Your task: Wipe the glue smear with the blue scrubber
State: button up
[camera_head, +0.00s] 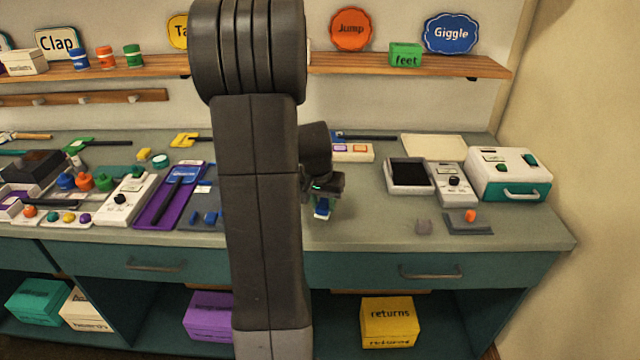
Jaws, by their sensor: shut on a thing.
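My gripper (322,196) is over the worktop, right of my arm's thick dark column. It is shut on the blue scrubber (322,209), a small blue block with a pale part, which points down between the fingers. The scrubber is close above the grey-green worktop; I cannot tell whether it touches. A small greyish patch (424,227) lies to the right near the front edge; it may be the glue smear, but it is too small to be sure. My arm hides part of the worktop.
Right of the gripper stand a black-topped tray (409,190), a white device with a knob (455,197), a dark pad with an orange knob (484,224) and a white-and-teal box (508,174). A purple tray (152,217) lies left. Worktop around the gripper is clear.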

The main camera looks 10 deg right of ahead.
notch_tip(320, 180, up, 2)
jog(key=shift+w+a+p, duration=0.1)
jog(key=shift+w+p, duration=0.05)
jog(key=shift+p, duration=0.35)
jog(key=shift+w+d+p+v, duration=0.1)
jog(key=shift+w+p+v, duration=0.05)
jog(key=shift+p+v, duration=0.5)
jog(key=shift+w+d+p+v, duration=0.15)
jog(key=shift+p+v, duration=0.25)
jog(key=shift+v, duration=0.45)
